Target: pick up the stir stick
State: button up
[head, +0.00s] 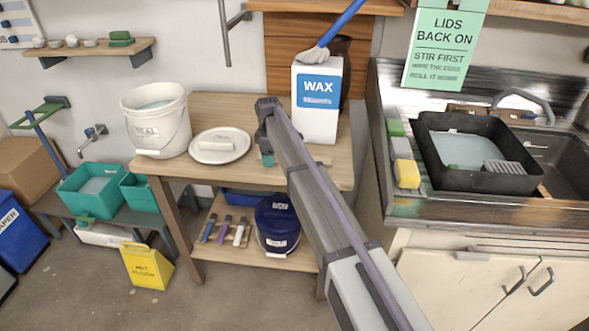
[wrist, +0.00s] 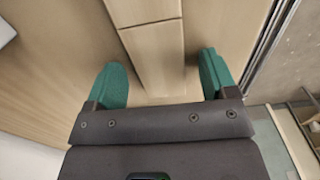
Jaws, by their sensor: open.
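In the wrist view, a pale wooden stir stick (wrist: 155,58) lies on the wooden tabletop, wider at the top of the picture and narrower toward me. My gripper (wrist: 162,66) is open, with one teal finger on each side of the stick's narrower part and visible gaps between. In the head view my gripper (head: 266,159) is low over the table (head: 225,105), right of the white lid. My arm hides most of the stick there.
A white bucket (head: 157,120) and a white lid (head: 219,147) stand left of my gripper. A white WAX jug (head: 317,105) stands behind right, with a blue-handled tool (head: 340,25) above it. A dark blue bucket (head: 277,222) sits on the lower shelf.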

jog(key=shift+r, duration=0.1)
jog(key=c, duration=1.2)
jog(key=shift+r+p, duration=0.1)
jog(key=shift+p, duration=0.25)
